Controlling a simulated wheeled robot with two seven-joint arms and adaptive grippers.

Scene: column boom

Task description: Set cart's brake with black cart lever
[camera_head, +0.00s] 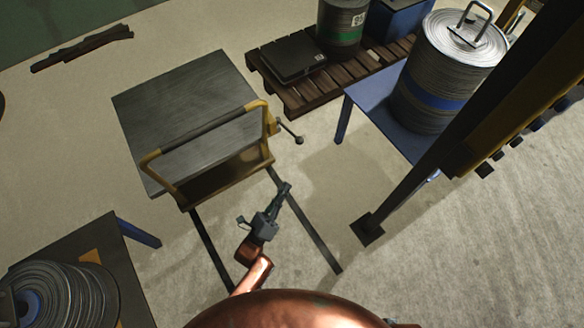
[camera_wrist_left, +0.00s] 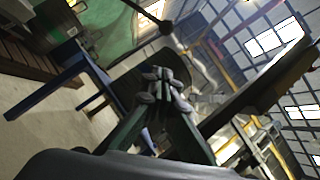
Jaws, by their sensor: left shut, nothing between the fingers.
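The cart (camera_head: 180,90) has a grey flat top and a yellow push handle with a dark grip bar. The black cart lever (camera_head: 289,132) sticks out from the right end of the handle frame and ends in a round knob. The lever also shows at the top of the left wrist view (camera_wrist_left: 147,14), its knob beyond my fingertips. My left gripper (camera_head: 286,187) is shut and empty, below the lever in the head view and apart from it. Its closed fingers show in the left wrist view (camera_wrist_left: 162,82). My right gripper is not in view.
A pallet (camera_head: 300,98) with a black case (camera_head: 293,60) and a drum stands behind the cart. Another table with a reel (camera_head: 65,295) is at lower left. Dark floor strips run from the cart.

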